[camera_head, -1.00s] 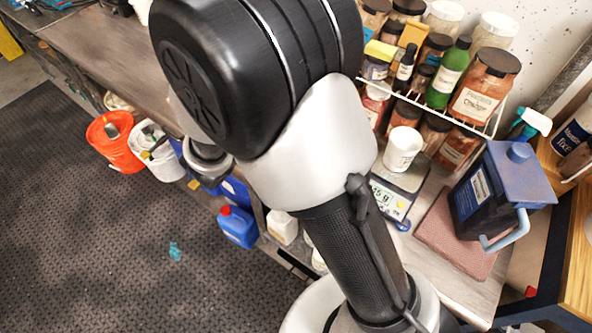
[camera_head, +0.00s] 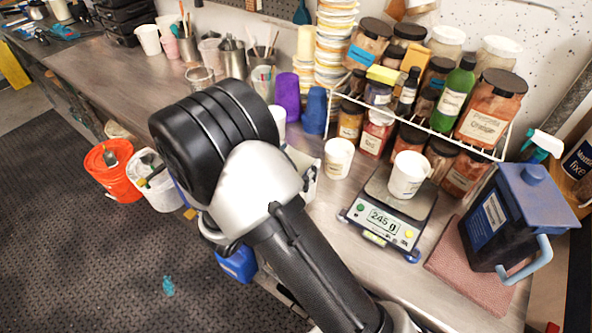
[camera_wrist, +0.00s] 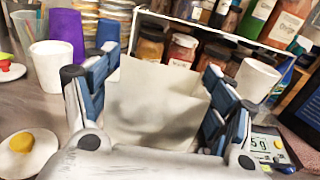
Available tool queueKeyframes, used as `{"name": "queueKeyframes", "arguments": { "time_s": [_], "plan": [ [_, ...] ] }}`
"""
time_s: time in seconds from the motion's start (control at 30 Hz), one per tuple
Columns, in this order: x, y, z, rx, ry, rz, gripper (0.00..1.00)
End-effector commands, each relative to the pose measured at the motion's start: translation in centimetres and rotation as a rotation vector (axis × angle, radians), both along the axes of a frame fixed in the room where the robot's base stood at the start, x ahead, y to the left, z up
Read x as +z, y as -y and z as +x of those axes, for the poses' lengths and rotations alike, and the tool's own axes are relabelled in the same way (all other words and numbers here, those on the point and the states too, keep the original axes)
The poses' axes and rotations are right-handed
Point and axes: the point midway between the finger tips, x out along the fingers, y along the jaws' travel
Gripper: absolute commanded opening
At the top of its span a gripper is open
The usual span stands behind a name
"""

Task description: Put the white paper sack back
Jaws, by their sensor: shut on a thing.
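The white paper sack (camera_wrist: 160,105) is upright between the two blue-padded fingers of my gripper (camera_wrist: 158,90) in the wrist view. The fingers are shut on its sides, and its creased front faces the camera. In the head view, my arm covers most of the gripper and sack. Only a pale part of what looks like the sack (camera_head: 303,165) shows past the arm, over the bench's front part. I cannot tell whether the sack's bottom touches the bench.
The metal bench (camera_head: 225,42) holds a scale (camera_head: 383,228) with a white cup (camera_head: 408,175) on it. Another white cup (camera_head: 338,158) stands beside it. A wire rack (camera_head: 425,127) of jars is behind. A dark blue jug (camera_head: 507,222) stands at right. Buckets (camera_head: 113,172) are on the floor.

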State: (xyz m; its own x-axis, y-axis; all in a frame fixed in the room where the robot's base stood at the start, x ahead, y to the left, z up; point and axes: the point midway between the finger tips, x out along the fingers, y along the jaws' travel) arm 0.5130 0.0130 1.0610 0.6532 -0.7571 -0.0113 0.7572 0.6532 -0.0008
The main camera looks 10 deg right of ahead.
Motion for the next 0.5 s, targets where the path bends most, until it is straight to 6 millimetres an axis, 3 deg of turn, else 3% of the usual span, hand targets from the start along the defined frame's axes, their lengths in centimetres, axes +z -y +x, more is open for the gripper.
{"name": "queueKeyframes", "arguments": {
  "time_s": [0.13,0.5],
  "plan": [
    [-2.6,0.0,0.0,0.000,-0.002,-0.003,0.27],
    [-2.9,0.0,0.0,0.000,0.000,-0.001,0.27]
  ]
}}
